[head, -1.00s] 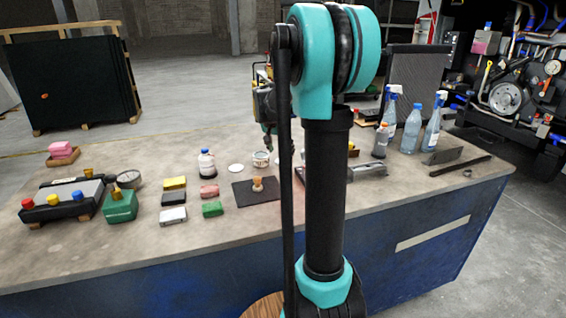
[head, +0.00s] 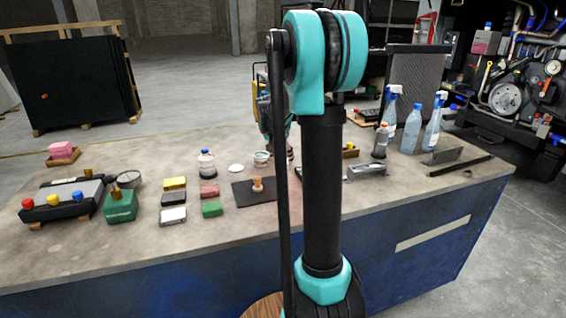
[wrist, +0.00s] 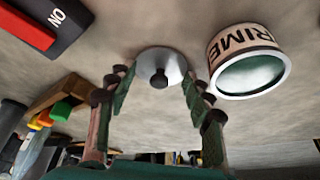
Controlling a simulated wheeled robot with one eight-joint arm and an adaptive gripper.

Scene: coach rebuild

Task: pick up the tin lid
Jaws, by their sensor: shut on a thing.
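The tin lid (wrist: 147,60) is a pale metal disc with a dark round knob at its centre. In the wrist view it lies between the fingertips of my gripper (wrist: 157,82), which is shut on it with a finger at each side. I cannot tell whether the lid touches the table. An open tin (wrist: 247,72) with printed lettering stands just right of it in the wrist view; the tin also shows in the head view (head: 261,159). In the head view my arm hides the lid and most of my gripper.
A white disc (head: 236,168) and a dark mat (head: 243,193) lie near the tin in the head view. A red-and-black ON switch (wrist: 42,28) and a wooden block (wrist: 62,98) are left in the wrist view. Bottles (head: 412,130) stand at the table's right.

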